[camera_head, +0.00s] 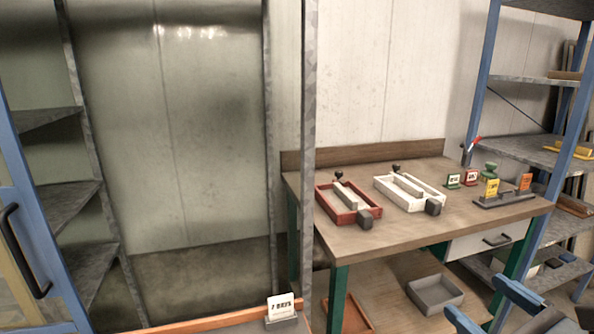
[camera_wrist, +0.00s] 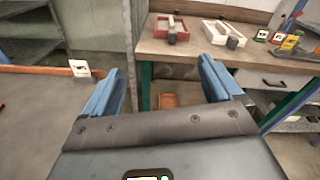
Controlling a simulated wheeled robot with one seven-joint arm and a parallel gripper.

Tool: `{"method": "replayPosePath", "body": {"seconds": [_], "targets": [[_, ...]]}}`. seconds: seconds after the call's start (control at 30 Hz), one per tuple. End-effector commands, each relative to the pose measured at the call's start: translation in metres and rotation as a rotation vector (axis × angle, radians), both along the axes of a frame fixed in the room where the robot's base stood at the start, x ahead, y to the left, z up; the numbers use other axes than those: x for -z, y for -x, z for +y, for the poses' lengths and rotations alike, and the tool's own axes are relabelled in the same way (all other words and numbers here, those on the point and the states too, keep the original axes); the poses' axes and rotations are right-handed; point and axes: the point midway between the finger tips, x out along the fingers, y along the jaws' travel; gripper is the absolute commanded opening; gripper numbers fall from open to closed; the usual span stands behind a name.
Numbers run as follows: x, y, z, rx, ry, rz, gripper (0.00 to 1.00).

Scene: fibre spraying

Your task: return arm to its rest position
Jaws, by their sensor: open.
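My gripper (camera_wrist: 160,95) is open and empty. In the head view part of my gripper (camera_head: 490,308) shows at the bottom right corner, in front of and below the workbench (camera_head: 410,238). It is apart from the bench and touches nothing that I can see.
The bench holds a red tray (camera_head: 325,205), a white tray (camera_head: 385,188) and several small tags. A grey bin (camera_head: 434,294) sits below. A blue-framed shelf (camera_head: 486,80) stands right. An orange rail (camera_head: 215,322) with a "7 DAYS" sign (camera_head: 281,306) crosses the lower left.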

Motion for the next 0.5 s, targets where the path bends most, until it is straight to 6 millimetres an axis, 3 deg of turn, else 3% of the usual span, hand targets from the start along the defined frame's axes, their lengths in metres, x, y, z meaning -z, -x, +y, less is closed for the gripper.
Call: {"method": "replayPosePath", "body": {"seconds": [0.03,0.2,0.33,0.5], "targets": [[0.021,0.015,0.005,0.018,0.104,0.016,0.92],[0.069,0.066,0.014,0.059,0.534,0.034,0.92],[0.094,0.109,0.022,0.047,0.879,0.046,0.92],[0.111,0.168,0.033,-0.015,1.338,0.043,0.92]]}}
